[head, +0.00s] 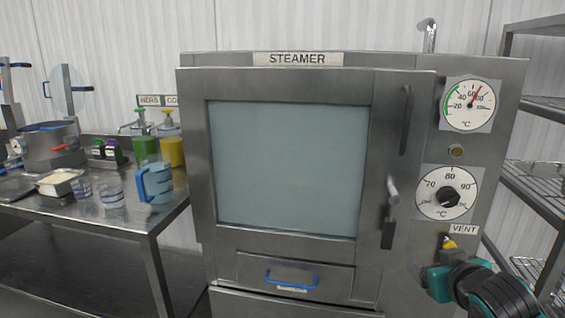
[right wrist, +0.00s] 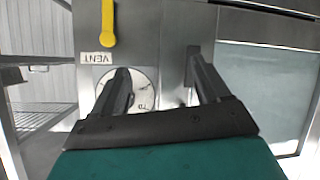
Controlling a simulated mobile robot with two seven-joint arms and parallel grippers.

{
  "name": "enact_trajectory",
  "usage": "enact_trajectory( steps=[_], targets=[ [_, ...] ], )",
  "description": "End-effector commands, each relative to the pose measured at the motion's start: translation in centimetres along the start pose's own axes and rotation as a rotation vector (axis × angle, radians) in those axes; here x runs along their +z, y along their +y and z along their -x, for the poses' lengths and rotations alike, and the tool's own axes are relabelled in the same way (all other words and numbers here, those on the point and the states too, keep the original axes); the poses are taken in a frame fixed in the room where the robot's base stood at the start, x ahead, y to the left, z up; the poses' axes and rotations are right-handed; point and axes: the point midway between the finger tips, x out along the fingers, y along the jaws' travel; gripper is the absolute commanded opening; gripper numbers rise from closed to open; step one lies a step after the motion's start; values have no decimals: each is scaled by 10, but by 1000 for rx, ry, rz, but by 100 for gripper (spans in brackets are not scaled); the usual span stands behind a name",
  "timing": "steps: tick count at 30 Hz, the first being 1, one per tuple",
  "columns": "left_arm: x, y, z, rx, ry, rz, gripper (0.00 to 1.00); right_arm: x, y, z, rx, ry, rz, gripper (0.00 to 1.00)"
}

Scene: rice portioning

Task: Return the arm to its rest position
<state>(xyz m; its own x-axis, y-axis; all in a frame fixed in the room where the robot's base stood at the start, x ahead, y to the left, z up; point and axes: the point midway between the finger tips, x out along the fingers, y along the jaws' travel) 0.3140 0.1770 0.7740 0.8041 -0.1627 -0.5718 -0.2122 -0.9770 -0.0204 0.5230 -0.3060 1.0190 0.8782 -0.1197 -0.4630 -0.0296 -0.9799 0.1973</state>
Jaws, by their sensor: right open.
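My right gripper (head: 432,276) is in the lower right of the head view, in front of the steamer (head: 430,90) below the VENT label. In the right wrist view the right gripper (right wrist: 160,80) has its two dark fingers spread apart with nothing between them. A yellow vent lever (head: 449,244) shows just above the gripper in the head view. The lever (right wrist: 107,25) hangs at the top of the right wrist view, apart from the fingers. My left gripper is not in view.
The steamer door (head: 285,165) looks closed, with a handle (head: 390,215) at its right. A wire rack (head: 540,190) stands at the right. A steel table (head: 150,222) at the left holds a blue-handled jug (head: 157,182), cups, a pot and pump bottles.

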Motion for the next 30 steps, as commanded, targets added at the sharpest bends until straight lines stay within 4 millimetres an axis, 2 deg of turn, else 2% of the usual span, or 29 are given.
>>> enact_trajectory(
  steps=[1,5,9,12,15,20,30],
  targets=[
    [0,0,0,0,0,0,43,37,-22,-5,-49,-29,4,76],
    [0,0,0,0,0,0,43,113,-69,-2,-150,-55,14,76],
    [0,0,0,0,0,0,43,190,-114,20,-233,-75,6,76],
    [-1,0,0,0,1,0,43,234,-138,43,-268,-84,-6,76],
    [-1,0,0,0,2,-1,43,265,-154,64,-288,-89,-16,76],
    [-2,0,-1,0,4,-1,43,287,-167,83,-298,-89,-24,76],
    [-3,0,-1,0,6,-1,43,290,-168,85,-300,-85,-25,76]
  ],
)
